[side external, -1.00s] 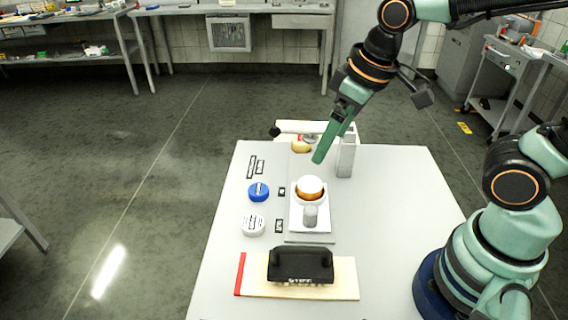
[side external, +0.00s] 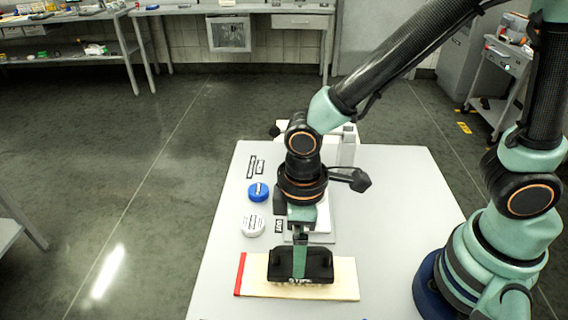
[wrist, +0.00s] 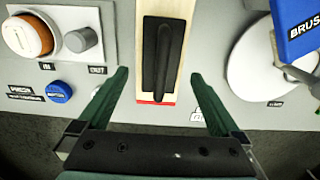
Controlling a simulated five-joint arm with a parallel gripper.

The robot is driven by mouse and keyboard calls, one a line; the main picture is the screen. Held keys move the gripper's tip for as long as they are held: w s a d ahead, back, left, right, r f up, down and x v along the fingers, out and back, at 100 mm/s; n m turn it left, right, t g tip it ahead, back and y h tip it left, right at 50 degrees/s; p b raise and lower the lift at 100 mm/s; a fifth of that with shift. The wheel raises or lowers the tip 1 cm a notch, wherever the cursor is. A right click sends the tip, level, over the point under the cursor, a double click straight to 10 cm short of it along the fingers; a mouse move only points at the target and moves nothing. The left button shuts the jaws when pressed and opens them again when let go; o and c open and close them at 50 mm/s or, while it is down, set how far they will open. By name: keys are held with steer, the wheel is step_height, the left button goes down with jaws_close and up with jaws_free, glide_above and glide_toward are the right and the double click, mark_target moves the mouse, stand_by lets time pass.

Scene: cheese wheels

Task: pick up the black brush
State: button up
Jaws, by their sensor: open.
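The black brush (side external: 318,264) lies on a pale wooden board (side external: 345,280) with a red end, near the front of the table in the side external view. My gripper (side external: 299,275) points down over it, and one finger hides part of the brush's middle. In the wrist view the brush (wrist: 163,52) has a long raised handle and lies along the board (wrist: 187,20). My open gripper (wrist: 160,73) has one finger on each side of the board, with the brush between and slightly ahead of the tips. The fingers look empty; I cannot tell their exact height above the brush.
A blue round cap (side external: 258,192) and a white one (side external: 253,225) stand left of my gripper. The wrist view shows an orange cheese wheel (wrist: 28,37) in a white holder, a grey knob (wrist: 80,40), a white disc (wrist: 252,65) and a blue sign (wrist: 298,28).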

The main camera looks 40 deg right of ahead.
steer(key=shift+f, duration=2.85)
steer(key=c, duration=1.5)
steer(key=shift+r, duration=0.1)
step_height(320, 180, up, 20)
steer(key=shift+f, duration=0.1)
steer(key=shift+c, duration=0.2)
